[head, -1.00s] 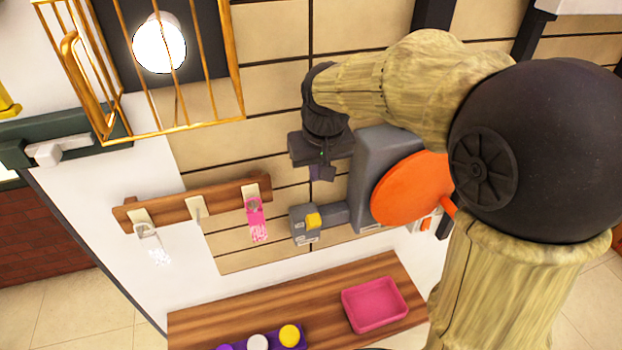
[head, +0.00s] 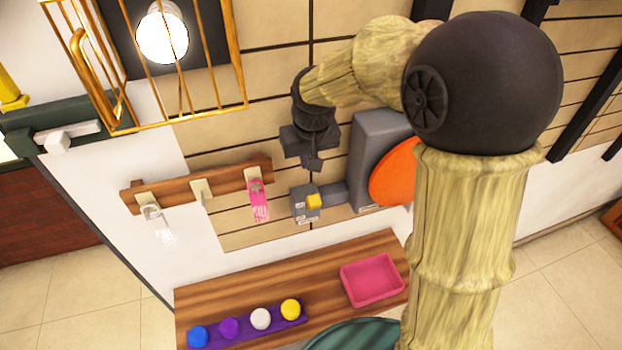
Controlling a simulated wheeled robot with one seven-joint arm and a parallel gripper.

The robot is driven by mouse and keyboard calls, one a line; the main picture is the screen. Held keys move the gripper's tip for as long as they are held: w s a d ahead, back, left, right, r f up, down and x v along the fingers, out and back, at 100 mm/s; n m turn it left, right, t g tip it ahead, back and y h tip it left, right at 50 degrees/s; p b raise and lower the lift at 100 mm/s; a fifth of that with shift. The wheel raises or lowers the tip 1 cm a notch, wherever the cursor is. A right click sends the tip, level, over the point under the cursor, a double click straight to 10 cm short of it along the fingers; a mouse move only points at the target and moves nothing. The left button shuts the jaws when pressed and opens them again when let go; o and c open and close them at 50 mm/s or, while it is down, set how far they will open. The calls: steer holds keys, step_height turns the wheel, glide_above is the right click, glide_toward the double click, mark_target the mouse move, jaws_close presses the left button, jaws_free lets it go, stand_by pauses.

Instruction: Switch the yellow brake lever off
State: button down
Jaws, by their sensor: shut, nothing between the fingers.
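A small yellow piece (head: 314,201) sits on a grey box (head: 305,207) at the end of the grey machine, which has an orange disc (head: 393,172). It looks like the yellow lever, but it is too small to tell its on or off position. My gripper (head: 312,164) is shut and empty, pointing down. In the picture it is just above the yellow piece, with a visible gap. Another yellow part (head: 10,92) is cut off at the left edge.
A wooden rack (head: 165,189) with a pink tag (head: 259,200) is left of the grey box. Below, a wooden shelf (head: 225,285) carries a pink tray (head: 371,279) and a purple strip with several coloured knobs. A gold cage (head: 240,75) hangs at upper left.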

mark_target(311, 206)
steer(key=f, duration=0.1)
steer(key=s+f+p, duration=0.1)
steer(key=f, duration=0.1)
steer(key=s+f+p, duration=0.1)
steer(key=f, duration=0.1)
steer(key=shift+s+d, duration=0.2)
steer(key=shift+d, duration=0.15)
steer(key=shift+f, duration=0.2)
steer(key=shift+f+b, duration=0.2)
steer(key=shift+b, duration=0.1)
